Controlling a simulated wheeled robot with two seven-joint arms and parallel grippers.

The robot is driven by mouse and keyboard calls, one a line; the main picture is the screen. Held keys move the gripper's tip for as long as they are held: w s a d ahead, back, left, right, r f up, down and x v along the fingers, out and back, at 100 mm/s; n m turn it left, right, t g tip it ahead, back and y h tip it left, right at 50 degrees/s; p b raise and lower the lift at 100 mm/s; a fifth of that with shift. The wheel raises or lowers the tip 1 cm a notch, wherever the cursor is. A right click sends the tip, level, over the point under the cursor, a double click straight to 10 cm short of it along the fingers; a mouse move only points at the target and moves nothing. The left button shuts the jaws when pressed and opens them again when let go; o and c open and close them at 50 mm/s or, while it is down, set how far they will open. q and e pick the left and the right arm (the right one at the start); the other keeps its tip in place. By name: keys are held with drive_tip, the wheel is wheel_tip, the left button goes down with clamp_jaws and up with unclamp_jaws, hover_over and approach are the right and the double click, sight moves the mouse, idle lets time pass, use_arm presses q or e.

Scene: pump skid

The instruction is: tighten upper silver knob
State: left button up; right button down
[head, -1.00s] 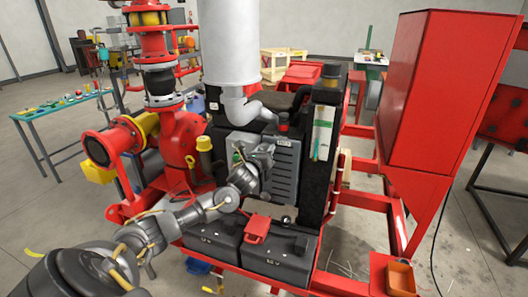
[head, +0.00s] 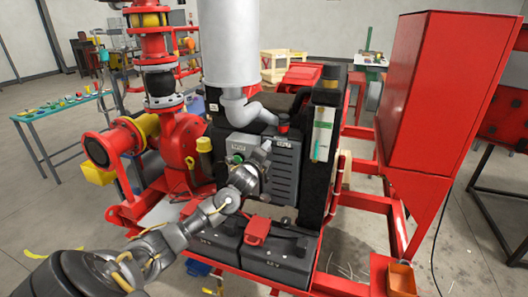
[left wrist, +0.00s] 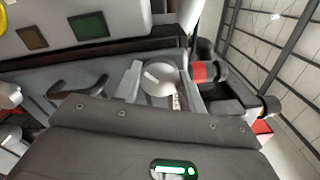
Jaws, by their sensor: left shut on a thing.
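My left gripper (head: 260,155) is at the front face of the grey control panel on the engine. In the left wrist view, a rounded silver knob (left wrist: 160,78) sits between the two fingers of the gripper (left wrist: 158,82), which is shut on it. In the head view the gripper covers the knob, so I cannot make it out there. My right gripper is in neither view.
A red and black cylinder (left wrist: 207,72) is close beside the knob, and a dark hooked lever (left wrist: 78,88) lies to its left. A green button (head: 236,159) is on the panel. Black battery boxes (head: 270,250) stand below, and a red cabinet (head: 445,90) is at right.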

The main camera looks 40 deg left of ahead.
use_arm(q)
drive_tip(key=n, duration=0.4)
drive_tip(key=shift+n+p, duration=0.3)
drive_tip(key=shift+n, duration=1.6)
drive_tip(key=shift+n+p, duration=0.3)
drive_tip(key=o, duration=1)
drive_tip(key=shift+c, duration=0.2)
drive_tip(key=b+v, duration=0.3)
drive_tip(key=v, duration=0.7)
drive_tip(key=shift+s+b, duration=0.3)
drive_tip(key=shift+s, duration=0.1)
